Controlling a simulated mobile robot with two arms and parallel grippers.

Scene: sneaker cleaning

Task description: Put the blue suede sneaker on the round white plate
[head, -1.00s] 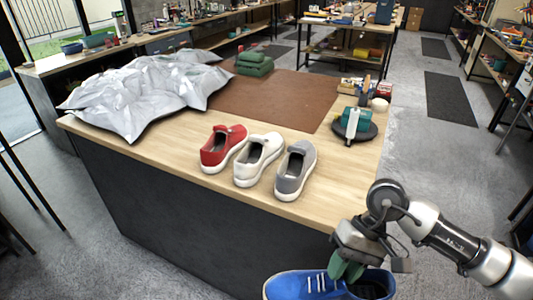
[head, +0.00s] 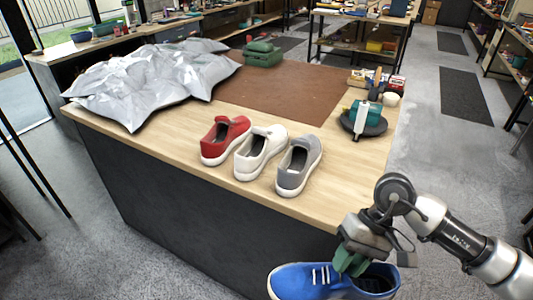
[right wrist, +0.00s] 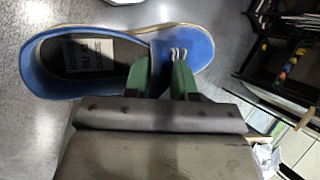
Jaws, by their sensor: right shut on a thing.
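The blue suede sneaker (head: 310,281) has a white sole and white laces and hangs at the bottom of the head view, in front of the bench's near edge. My right gripper (head: 352,262), with green fingers, is shut on its upper near the tongue. In the right wrist view the blue sneaker (right wrist: 205,45) shows its opening and printed insole, with the right gripper's fingers (right wrist: 165,75) at the opening's edge, above the grey floor. No round white plate shows in these frames. My left gripper is not in view.
On the wooden bench (head: 330,206) stand a red shoe (head: 224,140), a white shoe (head: 258,155) and a grey shoe (head: 298,168). The brown mat (head: 290,90) is mostly clear.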

